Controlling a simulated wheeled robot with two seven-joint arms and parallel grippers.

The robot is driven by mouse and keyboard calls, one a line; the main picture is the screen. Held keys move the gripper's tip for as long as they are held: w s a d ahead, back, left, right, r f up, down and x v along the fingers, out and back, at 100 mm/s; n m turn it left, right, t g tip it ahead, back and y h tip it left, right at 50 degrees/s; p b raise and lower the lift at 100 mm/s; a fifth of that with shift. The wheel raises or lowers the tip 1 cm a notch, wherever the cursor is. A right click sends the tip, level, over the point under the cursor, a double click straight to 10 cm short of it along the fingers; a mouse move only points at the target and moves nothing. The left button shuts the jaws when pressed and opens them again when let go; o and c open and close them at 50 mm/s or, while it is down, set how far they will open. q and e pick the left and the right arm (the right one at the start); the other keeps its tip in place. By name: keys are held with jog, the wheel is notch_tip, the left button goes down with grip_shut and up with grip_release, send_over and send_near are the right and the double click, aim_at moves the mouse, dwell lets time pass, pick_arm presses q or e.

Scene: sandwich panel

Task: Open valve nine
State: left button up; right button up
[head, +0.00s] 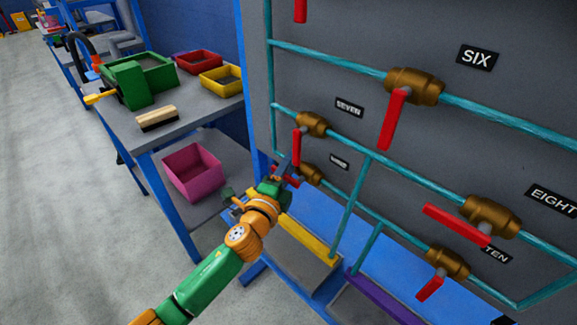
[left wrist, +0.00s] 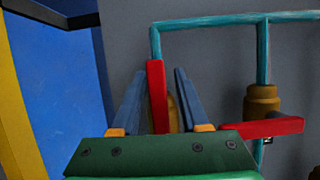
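Valve nine (head: 310,174) is a brass valve on the lowest left pipe, beside a small label (head: 340,161) too blurred to read well. Its red handle (left wrist: 157,95) stands between my left fingers in the left wrist view and lies roughly along the pipe. My left gripper (head: 284,172) is at this handle and hides part of it in the head view. In the left wrist view my left gripper (left wrist: 160,100) is open, with blue fingers on both sides of the handle; a gap shows beside the right finger. Contact with the left finger is unclear. My right gripper is not in view.
Valve seven (head: 311,123) sits just above, its red handle (left wrist: 265,127) close to my right finger in the wrist view. Valves six (head: 415,86), eight (head: 490,215) and ten (head: 447,262) are farther right. A workbench (head: 190,125) with bins stands left.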

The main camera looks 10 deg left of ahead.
pick_arm(q)
jog(key=v, duration=0.7)
jog(key=shift+s+a+f, duration=0.1)
dwell(0.4)
